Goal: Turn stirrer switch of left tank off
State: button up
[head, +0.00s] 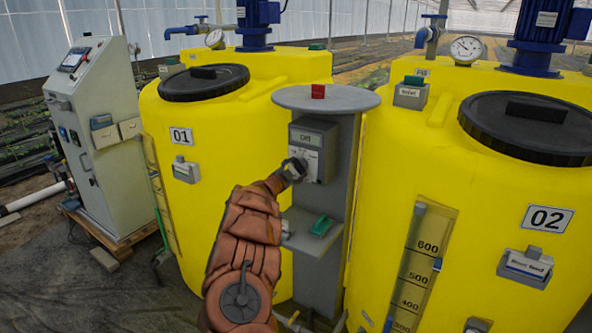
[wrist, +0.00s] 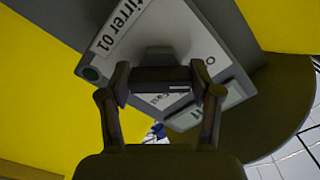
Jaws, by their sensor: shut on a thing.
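The left tank (head: 215,130) is yellow with a black lid and a plate reading 01. A grey switch box (head: 318,140) with a small display and a white label stands on the grey post right of it. My gripper (head: 292,168) is at the lower left of the box front. In the wrist view my gripper (wrist: 162,82) is shut on the dark switch knob (wrist: 160,56). The fingers hide part of the knob and label.
A round grey shelf with a red block (head: 318,91) tops the post. A lower shelf holds a green block (head: 321,225). The right tank (head: 400,180), marked 02, stands close on the right. A grey control cabinet (head: 95,130) stands at the left.

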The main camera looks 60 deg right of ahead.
jog(key=o, duration=1.2)
jog(key=shift+c, duration=0.2)
jog(key=shift+a, duration=0.1)
jog(key=a, duration=1.1)
jog(key=shift+s+a, duration=0.2)
jog(key=shift+a, duration=0.2)
